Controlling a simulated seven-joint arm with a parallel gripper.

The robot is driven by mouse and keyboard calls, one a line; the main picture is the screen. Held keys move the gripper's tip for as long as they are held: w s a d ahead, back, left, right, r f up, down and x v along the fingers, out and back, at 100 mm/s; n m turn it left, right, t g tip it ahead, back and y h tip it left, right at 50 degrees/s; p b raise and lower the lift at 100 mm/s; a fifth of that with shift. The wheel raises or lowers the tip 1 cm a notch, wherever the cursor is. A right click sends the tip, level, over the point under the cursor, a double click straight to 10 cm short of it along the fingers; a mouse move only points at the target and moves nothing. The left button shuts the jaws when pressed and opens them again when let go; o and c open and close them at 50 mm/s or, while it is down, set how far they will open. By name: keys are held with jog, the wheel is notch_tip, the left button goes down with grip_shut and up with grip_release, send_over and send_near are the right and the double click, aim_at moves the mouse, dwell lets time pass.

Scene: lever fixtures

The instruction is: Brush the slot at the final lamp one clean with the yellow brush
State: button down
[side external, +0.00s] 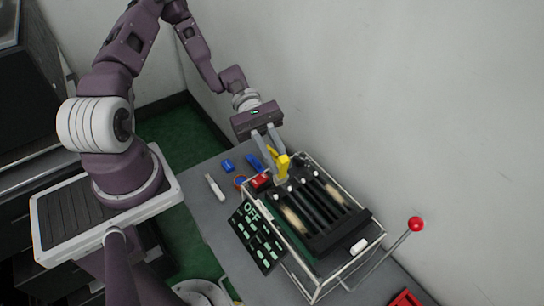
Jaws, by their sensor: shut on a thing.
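My gripper (276,145) is shut on the yellow brush (283,164). It holds the brush over the far left end of a black slotted fixture (335,240) inside a wire frame. The brush's lower end is close to the fixture's end; I cannot tell if it touches. The fixture has several long dark slots. A tan patch (296,219) shows in the front slot and another (334,194) farther back. Small white knobs or lamps (303,175) line the far left end. Which is the final lamp cannot be told.
A wire frame (372,243) surrounds the fixture. A red-balled lever (416,224) stands at right. A panel marked OFF (258,237) leans in front. Blue blocks (228,165), a white-handled tool (215,187) and a red item (260,181) lie left on the grey table (205,215). A wall stands behind.

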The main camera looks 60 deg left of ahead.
aim_at(276, 181)
jog(key=shift+a+r, duration=0.1)
jog(key=shift+f, duration=3.3)
jog(key=shift+f, duration=0.85)
jog(key=shift+s+d+f, duration=0.1)
jog(key=shift+s+d, duration=0.05)
jog(key=shift+d, duration=6)
jog(key=shift+r, duration=0.45)
